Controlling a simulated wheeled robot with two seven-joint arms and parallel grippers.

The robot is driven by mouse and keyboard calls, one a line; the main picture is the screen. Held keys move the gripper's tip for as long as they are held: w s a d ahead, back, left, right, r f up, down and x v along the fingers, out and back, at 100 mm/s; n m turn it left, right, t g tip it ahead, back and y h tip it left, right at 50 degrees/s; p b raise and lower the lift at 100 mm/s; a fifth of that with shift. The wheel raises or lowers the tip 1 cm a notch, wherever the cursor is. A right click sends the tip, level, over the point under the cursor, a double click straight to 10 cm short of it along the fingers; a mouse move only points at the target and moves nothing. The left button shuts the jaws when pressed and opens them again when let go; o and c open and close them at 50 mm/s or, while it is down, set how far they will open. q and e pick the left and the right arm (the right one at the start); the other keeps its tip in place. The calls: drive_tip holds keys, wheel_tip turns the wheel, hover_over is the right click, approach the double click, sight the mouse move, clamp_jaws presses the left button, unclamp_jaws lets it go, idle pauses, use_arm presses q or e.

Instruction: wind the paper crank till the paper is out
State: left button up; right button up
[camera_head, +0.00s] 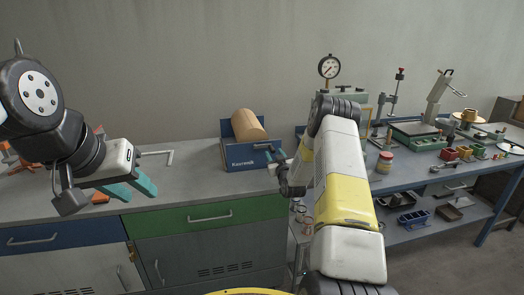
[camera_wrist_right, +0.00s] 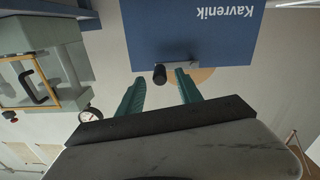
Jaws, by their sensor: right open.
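The blue paper dispenser (camera_head: 245,158), lettered "Kavrenik", stands on the bench with a brown paper roll (camera_head: 247,124) on top. Its crank (camera_head: 262,146) is on the front, partly by my right gripper. In the right wrist view the dispenser (camera_wrist_right: 190,30) is upside down, and the crank's black knob (camera_wrist_right: 160,74) lies between the fingertips, with a gap to each finger visible. My right gripper (camera_head: 275,160) is open at the dispenser's right front. My left gripper (camera_head: 138,188) is open and empty above the bench at left. No paper sheet hanging out is visible.
A thin grey bent rod (camera_head: 157,155) shows by my left gripper. Orange items (camera_head: 100,197) lie at the bench's left. A dial gauge (camera_head: 329,67) stands behind my right arm. A second table (camera_head: 420,155) at right holds a press, jars and small bins.

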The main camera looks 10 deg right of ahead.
sight(273, 152)
drive_tip(key=shift+w, duration=1.85)
clamp_jaws()
